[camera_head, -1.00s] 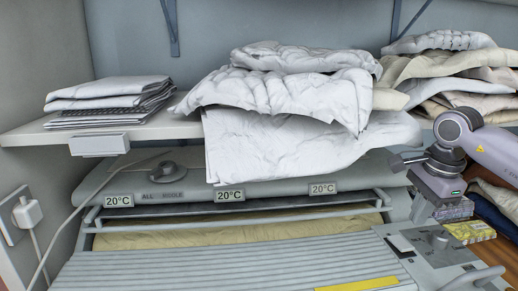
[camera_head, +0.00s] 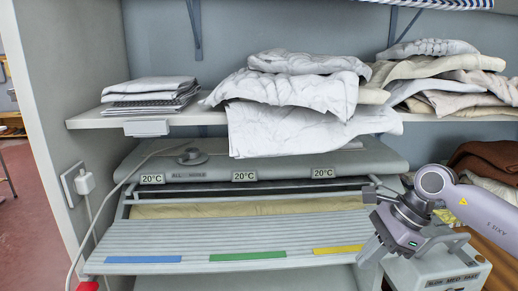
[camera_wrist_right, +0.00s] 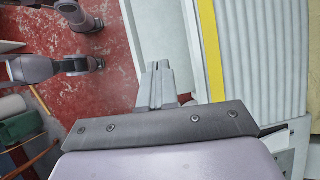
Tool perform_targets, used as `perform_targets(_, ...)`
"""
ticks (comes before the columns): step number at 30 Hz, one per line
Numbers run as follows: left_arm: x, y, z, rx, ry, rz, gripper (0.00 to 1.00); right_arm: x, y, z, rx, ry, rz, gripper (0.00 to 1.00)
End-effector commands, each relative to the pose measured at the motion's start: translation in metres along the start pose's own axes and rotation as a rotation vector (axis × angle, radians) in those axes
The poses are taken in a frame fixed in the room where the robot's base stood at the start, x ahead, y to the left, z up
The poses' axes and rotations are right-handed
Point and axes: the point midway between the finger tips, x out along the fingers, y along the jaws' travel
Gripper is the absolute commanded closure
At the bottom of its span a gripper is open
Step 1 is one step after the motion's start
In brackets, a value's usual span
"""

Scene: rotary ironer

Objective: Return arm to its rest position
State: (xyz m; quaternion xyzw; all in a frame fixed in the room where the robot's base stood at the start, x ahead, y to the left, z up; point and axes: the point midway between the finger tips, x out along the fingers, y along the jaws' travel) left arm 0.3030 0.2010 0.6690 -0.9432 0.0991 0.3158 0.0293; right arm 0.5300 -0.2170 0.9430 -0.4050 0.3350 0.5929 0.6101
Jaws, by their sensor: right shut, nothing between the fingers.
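My right gripper (camera_head: 368,248) hangs at the front right corner of the rotary ironer, pointing down and to the left. Its fingers are together with nothing between them. In the right wrist view its fingers (camera_wrist_right: 157,84) are closed beside the ironer's slatted feed board (camera_wrist_right: 262,60) and its yellow strip (camera_wrist_right: 211,50). In the head view the ironer's slatted board (camera_head: 200,235) has blue, green and yellow strips on its front edge. My right arm (camera_head: 470,205) comes in from the right. My left gripper is not recognisable in either view.
A shelf (camera_head: 85,122) above the ironer holds folded linen (camera_head: 150,86) and a heap of white cloth (camera_head: 290,95). A plug (camera_head: 84,183) with its cord is on the left wall. A grey labelled box (camera_head: 440,270) stands right of the ironer. Red floor (camera_wrist_right: 95,105) shows in the wrist view.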

Motion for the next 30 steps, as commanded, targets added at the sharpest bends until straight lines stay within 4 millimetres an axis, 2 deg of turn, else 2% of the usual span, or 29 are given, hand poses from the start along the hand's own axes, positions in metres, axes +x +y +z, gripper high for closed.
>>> perform_targets(1,-0.001,-0.001,-0.005,0.001,0.006,-0.001,0.20,0.020,0.010,0.020,0.034,-0.101,0.027,1.00)
perform_targets(3,-0.002,-0.001,-0.008,0.001,0.009,-0.001,0.20,0.041,0.021,0.049,0.100,-0.247,0.056,1.00)
perform_targets(6,-0.004,-0.001,-0.010,0.002,0.009,-0.002,0.20,0.062,0.037,0.087,0.222,-0.454,0.107,1.00)
perform_targets(12,-0.007,-0.001,-0.015,0.002,0.010,-0.002,0.20,0.076,0.060,0.146,0.556,-0.845,0.231,1.00)
perform_targets(15,-0.009,-0.001,-0.017,0.003,0.009,-0.002,0.20,0.074,0.065,0.163,0.761,-1.026,0.302,1.00)
perform_targets(19,-0.012,-0.001,-0.019,0.003,0.007,-0.003,0.20,0.070,0.066,0.169,1.060,-1.238,0.398,1.00)
perform_targets(23,-0.014,-0.001,-0.021,0.003,0.007,-0.003,0.20,0.070,0.062,0.156,1.392,-1.426,0.493,1.00)
perform_targets(26,-0.016,-0.002,-0.023,0.003,0.006,-0.004,0.20,0.075,0.062,0.135,1.666,-1.550,0.564,1.00)
perform_targets(30,-0.018,-0.002,-0.025,0.003,0.005,-0.004,0.20,0.092,0.070,0.093,2.075,-1.696,0.654,1.00)
